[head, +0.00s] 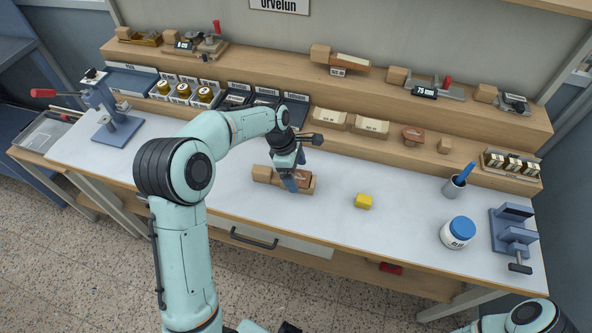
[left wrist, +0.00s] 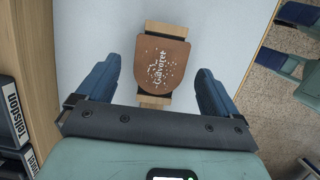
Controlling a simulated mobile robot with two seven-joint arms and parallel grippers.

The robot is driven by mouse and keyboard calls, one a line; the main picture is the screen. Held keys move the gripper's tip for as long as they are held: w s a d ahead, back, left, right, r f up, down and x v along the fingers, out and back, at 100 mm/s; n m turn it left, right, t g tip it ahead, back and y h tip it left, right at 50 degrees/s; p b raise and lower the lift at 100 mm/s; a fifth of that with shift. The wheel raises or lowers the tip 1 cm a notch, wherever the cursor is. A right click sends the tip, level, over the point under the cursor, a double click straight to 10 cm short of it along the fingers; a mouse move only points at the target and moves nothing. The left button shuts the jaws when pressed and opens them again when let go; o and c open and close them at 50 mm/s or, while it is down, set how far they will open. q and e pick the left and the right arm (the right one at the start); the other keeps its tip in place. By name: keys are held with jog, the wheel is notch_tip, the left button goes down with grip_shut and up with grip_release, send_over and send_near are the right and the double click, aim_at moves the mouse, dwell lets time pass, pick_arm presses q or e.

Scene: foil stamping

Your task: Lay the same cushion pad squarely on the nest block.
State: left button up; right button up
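A wooden block (head: 262,174), which looks like the nest block, lies on the white bench top near its front middle. A brown pad-like piece (left wrist: 162,64) with one rounded end, pale lettering and white specks lies over the block's middle in the left wrist view. Block ends (left wrist: 165,30) show beyond it on two sides. I cannot tell whether this piece is the cushion pad. My left gripper (head: 297,178) is just above the block. In the left wrist view its blue fingers (left wrist: 158,90) are spread on either side of the piece, with gaps.
A lever press (head: 115,125) stands left. Shelves of trays line the back. Bench around the block is clear.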

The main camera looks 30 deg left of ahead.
pick_arm(q)
jog(key=shift+r, duration=0.1)
jog(key=p+v, duration=0.1)
jog(key=v, duration=1.2)
jog(key=shift+p, duration=0.3)
pick_arm(e)
jog(key=shift+w+r, duration=0.75)
jog(key=shift+r, duration=0.25)
